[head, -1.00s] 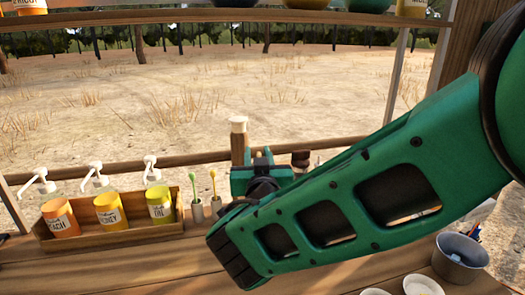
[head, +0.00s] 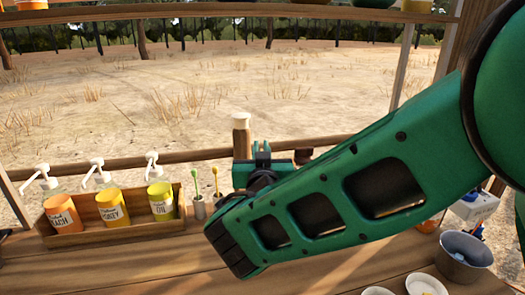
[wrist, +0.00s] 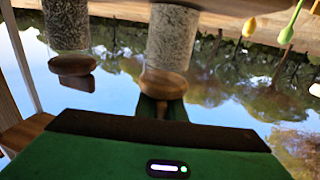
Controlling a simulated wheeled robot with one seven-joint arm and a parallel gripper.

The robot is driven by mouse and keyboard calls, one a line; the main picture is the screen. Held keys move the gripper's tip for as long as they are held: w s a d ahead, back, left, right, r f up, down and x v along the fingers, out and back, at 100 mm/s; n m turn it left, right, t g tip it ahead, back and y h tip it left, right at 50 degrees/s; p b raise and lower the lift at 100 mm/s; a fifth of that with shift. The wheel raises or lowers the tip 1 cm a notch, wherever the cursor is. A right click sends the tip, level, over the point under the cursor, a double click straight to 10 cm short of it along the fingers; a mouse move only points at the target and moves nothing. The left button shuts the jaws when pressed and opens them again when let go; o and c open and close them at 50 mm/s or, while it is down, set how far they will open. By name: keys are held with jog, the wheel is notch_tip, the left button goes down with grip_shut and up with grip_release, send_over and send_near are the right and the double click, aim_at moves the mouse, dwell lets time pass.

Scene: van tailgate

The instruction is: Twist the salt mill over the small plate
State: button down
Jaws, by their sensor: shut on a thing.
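A tall mill (head: 241,138) with a pale cap and brown body stands upright at my gripper (head: 262,158), which is shut on it. My forearm covers much of the work surface below. In the wrist view, a glass mill (wrist: 172,40) full of pale grains, with a wooden end, is close in front of my gripper. A second glass mill (wrist: 66,22) with darker grains is to its left. Two small white round dishes (head: 420,288) are at the bottom edge of the head view; I cannot tell which is the small plate.
A wooden tray (head: 115,232) holds orange and yellow labelled jars, with pump bottles behind. Small holders (head: 199,208) with coloured sticks stand beside it. A grey bucket (head: 463,258) is at the right. The wooden counter (head: 110,270) is clear at the front left.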

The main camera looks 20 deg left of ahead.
jog(key=m+h, duration=0.2)
jog(key=h, duration=0.1)
jog(key=d+m+t+h, duration=0.1)
jog(key=m+h, duration=0.1)
jog(key=h, duration=0.1)
jog(key=shift+d+f, duration=0.1)
jog(key=m+h, duration=0.2)
jog(key=d+m+g+h, duration=0.1)
jog(key=h, duration=0.2)
jog(key=m+g+h, duration=0.1)
jog(key=m+h, duration=0.1)
jog(key=h, duration=0.1)
jog(key=shift+s+d+m, duration=0.2)
jog(key=shift+d+m, duration=0.1)
jog(key=shift+d, duration=0.1)
jog(key=shift+s+d+m+g+h, duration=0.1)
jog(key=shift+d+m+g+h, duration=0.1)
jog(key=shift+m+g+h, duration=0.6)
jog(key=shift+s+d+m+g+h, duration=0.15)
jog(key=shift+m+g+h, duration=0.45)
jog(key=shift+h, duration=0.4)
jog(key=shift+s+d+m+g+h, duration=0.1)
jog(key=shift+d+m+g+h, duration=0.1)
jog(key=shift+m+g+h, duration=0.6)
jog(key=shift+s+d+m+g+h, duration=0.1)
jog(key=shift+s+m+g+h, duration=0.05)
jog(key=shift+m+g+h, duration=0.35)
jog(key=shift+s+d+m+g+h, duration=0.1)
jog(key=shift+m+g+h, duration=0.2)
jog(key=shift+g+h, duration=0.3)
